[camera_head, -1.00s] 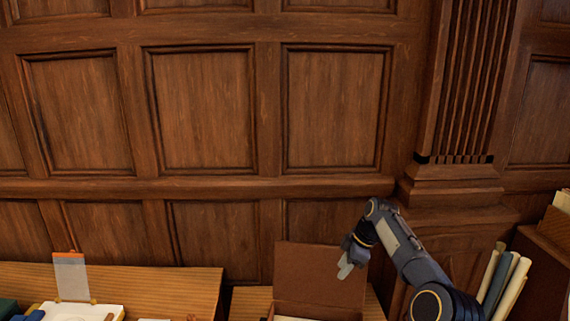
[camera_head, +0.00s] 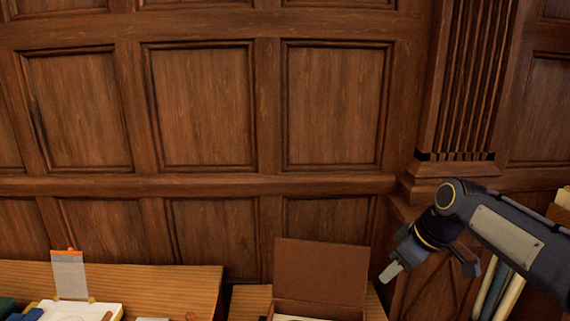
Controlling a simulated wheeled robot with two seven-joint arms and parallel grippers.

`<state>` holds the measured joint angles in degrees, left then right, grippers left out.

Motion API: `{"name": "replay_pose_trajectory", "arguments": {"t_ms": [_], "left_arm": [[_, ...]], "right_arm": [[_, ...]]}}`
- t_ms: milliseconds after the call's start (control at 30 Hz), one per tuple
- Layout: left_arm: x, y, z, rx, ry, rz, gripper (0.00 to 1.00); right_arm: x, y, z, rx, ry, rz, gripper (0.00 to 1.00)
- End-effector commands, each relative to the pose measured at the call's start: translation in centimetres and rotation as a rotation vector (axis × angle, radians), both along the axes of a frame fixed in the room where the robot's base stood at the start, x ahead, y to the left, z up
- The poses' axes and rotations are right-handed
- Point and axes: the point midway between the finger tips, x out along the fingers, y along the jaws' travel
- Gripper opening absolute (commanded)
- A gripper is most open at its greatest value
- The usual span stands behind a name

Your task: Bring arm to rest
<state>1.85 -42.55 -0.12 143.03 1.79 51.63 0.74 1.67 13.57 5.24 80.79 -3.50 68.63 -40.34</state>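My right arm comes in from the right edge, and its gripper (camera_head: 392,271) hangs in the air to the right of an open brown box (camera_head: 321,272). One pale finger shows, pointing down and left; the other finger is not clearly visible, so I cannot tell whether it is open or shut. Nothing can be seen held in it. My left arm and gripper are not in view.
The box stands on a wooden surface (camera_head: 250,301) with its lid up. At left, a wooden board (camera_head: 160,279) bears a clipped paper sheet (camera_head: 70,275) and other items. Rolled tubes (camera_head: 508,298) stand behind my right arm. A panelled wall (camera_head: 205,110) closes the back.

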Motion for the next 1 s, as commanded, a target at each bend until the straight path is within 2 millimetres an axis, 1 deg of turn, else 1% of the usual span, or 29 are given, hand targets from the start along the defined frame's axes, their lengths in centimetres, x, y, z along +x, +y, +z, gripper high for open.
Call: {"name": "replay_pose_trajectory", "arguments": {"t_ms": [33,67,100,167,200,267,300,400,500,600,700,1000], "left_arm": [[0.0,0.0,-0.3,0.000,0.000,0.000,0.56],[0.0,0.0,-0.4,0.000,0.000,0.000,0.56],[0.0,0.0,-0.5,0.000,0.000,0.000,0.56],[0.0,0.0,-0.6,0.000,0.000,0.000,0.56],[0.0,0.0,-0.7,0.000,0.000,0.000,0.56],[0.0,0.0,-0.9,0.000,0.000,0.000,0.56],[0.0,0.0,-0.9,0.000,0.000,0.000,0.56],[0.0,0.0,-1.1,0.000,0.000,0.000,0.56],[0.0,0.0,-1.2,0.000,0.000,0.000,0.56],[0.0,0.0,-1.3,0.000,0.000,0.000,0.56],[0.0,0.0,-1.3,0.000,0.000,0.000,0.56],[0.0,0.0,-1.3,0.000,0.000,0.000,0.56]], "right_arm": [[-3.1,-0.4,0.2,0.018,0.002,-0.069,0.33],[-4.7,-0.6,0.2,0.033,0.005,-0.114,0.33],[-7.0,-0.7,0.0,0.052,0.011,-0.173,0.33],[-10.3,-0.8,-0.6,0.084,0.018,-0.263,0.33],[-12.5,-0.8,-1.3,0.107,0.025,-0.322,0.33],[-15.8,-0.6,-2.5,0.147,0.034,-0.412,0.33],[-17.7,-0.4,-3.4,0.174,0.041,-0.469,0.33],[-22.0,0.3,-6.1,0.238,0.058,-0.595,0.33],[-25.0,1.1,-8.5,0.293,0.073,-0.692,0.33],[-26.8,1.7,-10.1,0.329,0.085,-0.752,0.33],[-27.5,2.0,-10.9,0.346,0.090,-0.780,0.33],[-27.6,2.1,-11.0,0.348,0.094,-0.783,0.33]]}}
